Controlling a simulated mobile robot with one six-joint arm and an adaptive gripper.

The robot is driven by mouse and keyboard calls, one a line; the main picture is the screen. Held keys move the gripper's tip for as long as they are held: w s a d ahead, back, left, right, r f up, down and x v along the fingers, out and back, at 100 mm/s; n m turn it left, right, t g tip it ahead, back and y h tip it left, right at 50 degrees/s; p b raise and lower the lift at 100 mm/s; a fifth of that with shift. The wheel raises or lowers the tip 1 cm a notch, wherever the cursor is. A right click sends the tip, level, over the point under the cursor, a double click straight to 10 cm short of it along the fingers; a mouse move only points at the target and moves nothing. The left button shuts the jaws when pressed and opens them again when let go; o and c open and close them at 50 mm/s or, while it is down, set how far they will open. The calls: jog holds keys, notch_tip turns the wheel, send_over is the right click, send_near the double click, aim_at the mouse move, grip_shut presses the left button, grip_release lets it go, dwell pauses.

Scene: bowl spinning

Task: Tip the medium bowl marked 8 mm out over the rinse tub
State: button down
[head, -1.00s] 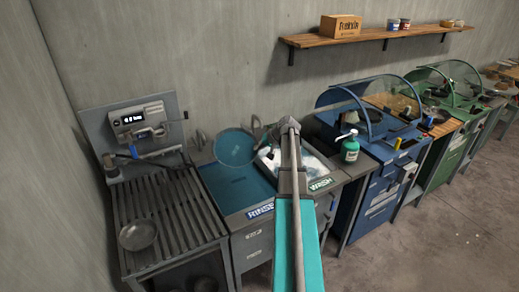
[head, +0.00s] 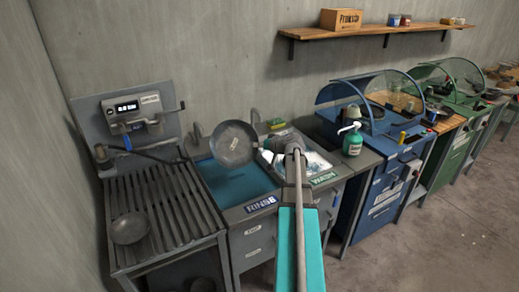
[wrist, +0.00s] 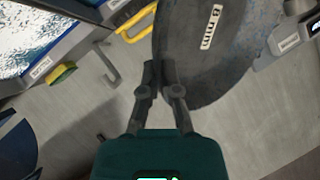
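The dark grey bowl (head: 234,146) is tipped steeply on edge above the rinse tub (head: 262,205), its round face and a small pale label turned to the head camera. In the wrist view the bowl (wrist: 215,60) fills the upper middle, with a white label that seems to read 8 mm. My gripper (wrist: 160,75) is shut on the bowl's rim. Blue-green water shows in the tub below the bowl. No water shows in the bowl.
The wash tub (head: 324,178) with foam adjoins on the right. A slatted rack (head: 165,215) with another grey bowl (head: 130,228) stands left, below a wall unit with a display (head: 127,108). A green bottle (head: 353,140) and blue hooded station (head: 390,150) are further right.

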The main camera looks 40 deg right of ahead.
aim_at(254, 137)
jog(key=shift+s+a+f+t+b, duration=0.1)
jog(key=shift+f+t+b, duration=0.15)
jog(key=shift+t+b, duration=0.45)
dwell(0.6)
jog(key=shift+r+g+p, duration=0.25)
jog(key=shift+g+p, duration=0.15)
jog(key=shift+p, duration=0.15)
dwell(0.7)
jog(key=p, duration=0.1)
jog(key=r+g+p, duration=0.1)
jog(key=shift+w+p, duration=0.25)
jog(key=shift+p, duration=0.05)
jog(key=g+p, duration=0.1)
jog(key=p, duration=0.1)
jog(key=r+m+g+y+p, duration=0.1)
jog(key=p, duration=0.1)
jog(key=w+d+m+g+p, duration=0.1)
jog(key=g+p, duration=0.1)
jog(key=shift+r, duration=0.35)
jog(key=g+y+p, duration=0.1)
jog(key=w+m+g+p, duration=0.1)
jog(key=p, duration=0.1)
jog(key=shift+d+r+y, duration=0.3)
jog(key=shift+y, duration=0.1)
jog(key=shift+w+d+r+m+g+y+p, duration=0.15)
jog(key=shift+m+g+y+p, duration=0.1)
jog(key=shift+g, duration=0.35)
jog(key=shift+w+a+f+m+g+y+p, duration=0.15)
jog(key=shift+g+y+p, duration=0.1)
jog(key=shift+g, duration=0.35)
